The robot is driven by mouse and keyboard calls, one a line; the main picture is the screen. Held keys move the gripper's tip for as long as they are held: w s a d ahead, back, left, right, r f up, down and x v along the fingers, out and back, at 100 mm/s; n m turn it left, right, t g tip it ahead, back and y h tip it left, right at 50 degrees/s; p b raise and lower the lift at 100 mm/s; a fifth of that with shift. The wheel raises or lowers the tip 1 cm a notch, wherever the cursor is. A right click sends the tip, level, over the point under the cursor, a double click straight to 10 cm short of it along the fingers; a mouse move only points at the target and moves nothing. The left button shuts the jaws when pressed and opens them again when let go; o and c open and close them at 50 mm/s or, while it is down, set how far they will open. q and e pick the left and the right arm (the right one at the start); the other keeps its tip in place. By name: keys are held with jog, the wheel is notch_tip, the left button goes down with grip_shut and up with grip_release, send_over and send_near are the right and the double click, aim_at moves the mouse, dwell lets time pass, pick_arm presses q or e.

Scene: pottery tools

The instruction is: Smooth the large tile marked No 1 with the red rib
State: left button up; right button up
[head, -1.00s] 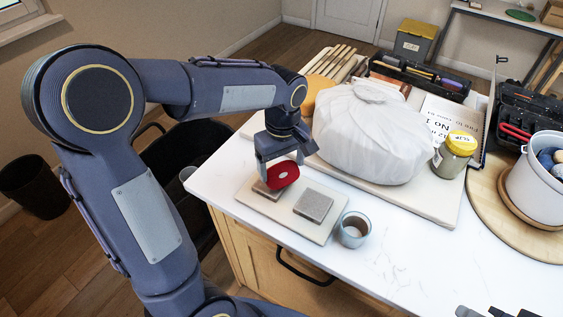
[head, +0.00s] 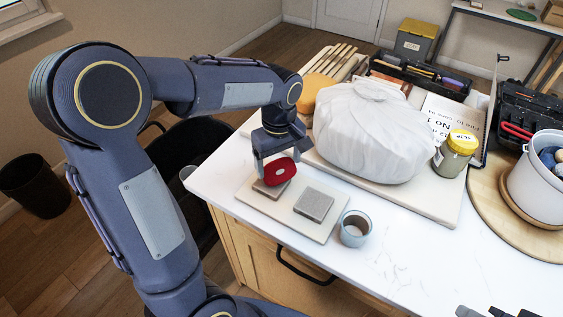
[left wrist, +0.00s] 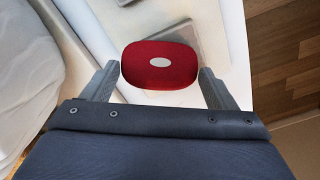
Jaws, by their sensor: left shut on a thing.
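My left gripper (head: 279,167) is shut on the red rib (head: 273,175), a rounded slab with a pale spot. In the left wrist view the rib (left wrist: 140,72) sits between the two fingers. It is over the left grey tile (head: 267,190), partly hiding it; I cannot tell whether they touch. A second grey square tile (head: 314,205) lies to its right, uncovered. Both lie on a cream board (head: 313,232) near the counter's front left. No marking on either tile is legible. I make out no right gripper.
A small cup (head: 355,230) stands right of the board. A white-wrapped lump (head: 370,135) stands close behind it. A yellow-lidded jar (head: 454,157), a printed card (head: 440,113) and a white bucket (head: 535,195) are further right. The front right counter is mostly clear.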

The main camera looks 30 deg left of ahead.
pick_arm(q)
jog(key=shift+w+a+f, duration=0.15)
jog(key=shift+w+a, duration=0.35)
jog(key=shift+a, duration=0.3)
jog(key=shift+w+a+f, duration=0.1)
jog(key=shift+w+a, duration=0.4)
jog(key=shift+a, duration=0.3)
jog(key=shift+w+a+p, duration=0.5)
jog(key=shift+a+p, duration=0.05)
jog(key=shift+a, duration=0.25)
jog(key=shift+r, duration=0.1)
notch_tip(320, 180, up, 2)
jog(key=shift+r+p, duration=0.15)
jog(key=shift+p, duration=0.75)
jog(key=shift+d, duration=0.1)
